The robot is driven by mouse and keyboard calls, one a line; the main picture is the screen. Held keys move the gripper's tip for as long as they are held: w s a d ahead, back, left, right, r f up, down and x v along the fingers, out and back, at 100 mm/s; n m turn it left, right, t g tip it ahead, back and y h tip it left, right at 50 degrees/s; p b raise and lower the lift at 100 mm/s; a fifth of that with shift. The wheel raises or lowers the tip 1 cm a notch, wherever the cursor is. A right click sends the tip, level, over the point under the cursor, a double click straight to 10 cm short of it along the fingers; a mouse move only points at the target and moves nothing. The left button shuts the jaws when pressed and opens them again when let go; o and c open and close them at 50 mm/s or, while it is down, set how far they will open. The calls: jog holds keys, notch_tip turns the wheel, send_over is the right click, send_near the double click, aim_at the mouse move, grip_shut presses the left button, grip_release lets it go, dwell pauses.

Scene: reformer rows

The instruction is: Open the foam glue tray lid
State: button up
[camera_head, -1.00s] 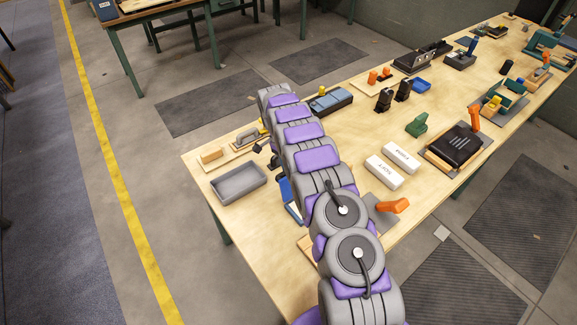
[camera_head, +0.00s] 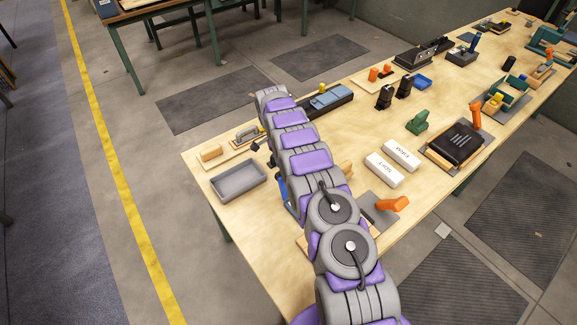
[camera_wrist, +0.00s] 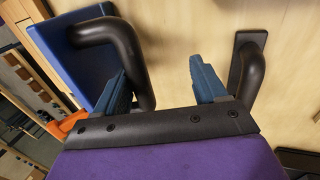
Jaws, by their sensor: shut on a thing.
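A blue panel (camera_wrist: 75,50), which looks like the tray lid, stands at the left of the wrist view. A black tubular handle (camera_wrist: 135,55) meets it. A black leg with a flat mounting plate (camera_wrist: 250,50) shows at the right, and the middle of the handle is hidden by my gripper's palm. My gripper (camera_wrist: 165,85) has its blue fingers apart, shut on the black handle. The contact itself is hidden. In the head view a bit of blue (camera_head: 284,190) shows beside my arm, which hides my gripper and most of the tray.
A grey bin (camera_head: 238,181) stands left of my arm on the wooden bench (camera_head: 270,265). An orange handle (camera_head: 393,204) and two white blocks (camera_head: 384,170) lie to the right.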

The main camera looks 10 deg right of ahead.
jog(key=shift+s+a, duration=0.1)
jog(key=shift+a, duration=0.05)
jog(key=shift+r, duration=0.1)
dwell(0.4)
jog(key=d+p+v, duration=0.1)
jog(key=p+v, duration=0.1)
jog(key=v, duration=0.5)
jog(key=shift+a+r, duration=0.2)
jog(key=shift+a, duration=0.1)
dwell(0.5)
